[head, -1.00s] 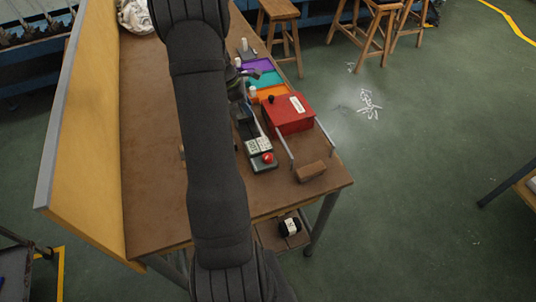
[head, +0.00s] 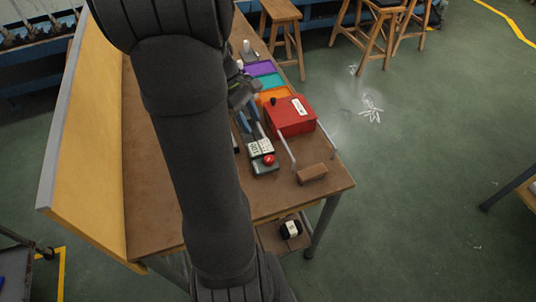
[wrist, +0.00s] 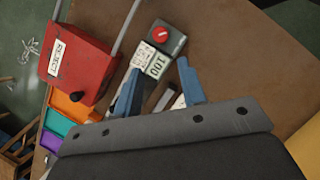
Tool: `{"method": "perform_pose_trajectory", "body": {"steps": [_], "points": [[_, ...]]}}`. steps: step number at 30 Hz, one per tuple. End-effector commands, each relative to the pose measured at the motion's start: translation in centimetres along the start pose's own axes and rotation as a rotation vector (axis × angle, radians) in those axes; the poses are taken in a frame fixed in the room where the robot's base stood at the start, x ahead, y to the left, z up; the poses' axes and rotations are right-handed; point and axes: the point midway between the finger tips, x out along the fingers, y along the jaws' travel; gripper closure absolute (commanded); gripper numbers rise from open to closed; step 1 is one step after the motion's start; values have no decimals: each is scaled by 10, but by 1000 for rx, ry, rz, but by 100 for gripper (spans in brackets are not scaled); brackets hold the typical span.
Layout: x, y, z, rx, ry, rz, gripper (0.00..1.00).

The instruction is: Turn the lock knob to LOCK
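A red knob (head: 269,159) with a white mark sits on a small grey-green box (head: 264,168) near the table's front. In the wrist view the knob (wrist: 170,37) lies beyond my fingertips, and its white mark looks slanted. White label plates (wrist: 152,60), one reading 100, lie between the knob and my gripper. My gripper (wrist: 159,66) has two blue fingers spread apart, with nothing gripped between them. In the head view the fingers (head: 246,118) are behind the label plates, partly hidden by my arm. They appear apart from the knob.
A red box (head: 290,118) with a REJECT label and black knob stands right of the gripper, flanked by metal rods (head: 286,150). A wooden block (head: 312,172) is at the table's front right. Purple, teal and orange trays (head: 264,68) lie behind.

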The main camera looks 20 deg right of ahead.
Motion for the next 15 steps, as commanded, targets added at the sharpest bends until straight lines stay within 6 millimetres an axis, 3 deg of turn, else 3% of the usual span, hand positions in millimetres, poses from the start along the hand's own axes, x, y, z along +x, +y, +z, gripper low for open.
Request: {"method": "perform_pose_trajectory", "body": {"steps": [15], "points": [[112,0,0,-2,-2,-4,63]]}}
